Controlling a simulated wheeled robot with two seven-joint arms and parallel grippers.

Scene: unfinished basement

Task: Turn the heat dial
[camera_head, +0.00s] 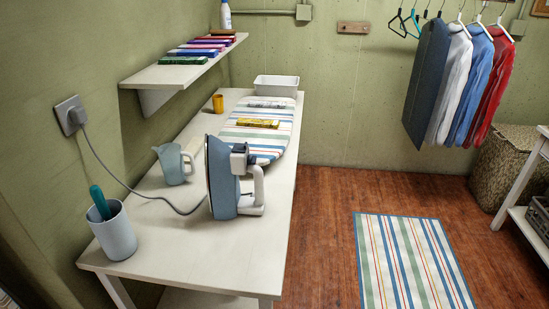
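A blue and white iron (222,182) stands upright on its heel near the front right edge of the white table (165,236). Its soleplate side faces left and its white handle is on the right. The heat dial is too small to make out on the iron. A grey cord runs from the iron to a wall socket (70,114) at the left. Neither of my grippers is in view.
A measuring jug (173,165) stands left of the iron. A cup (114,232) with a teal-handled tool is at the table's front left. A striped ironing board (268,142) lies behind the iron. Floor is open right of the table, with a striped rug (412,262).

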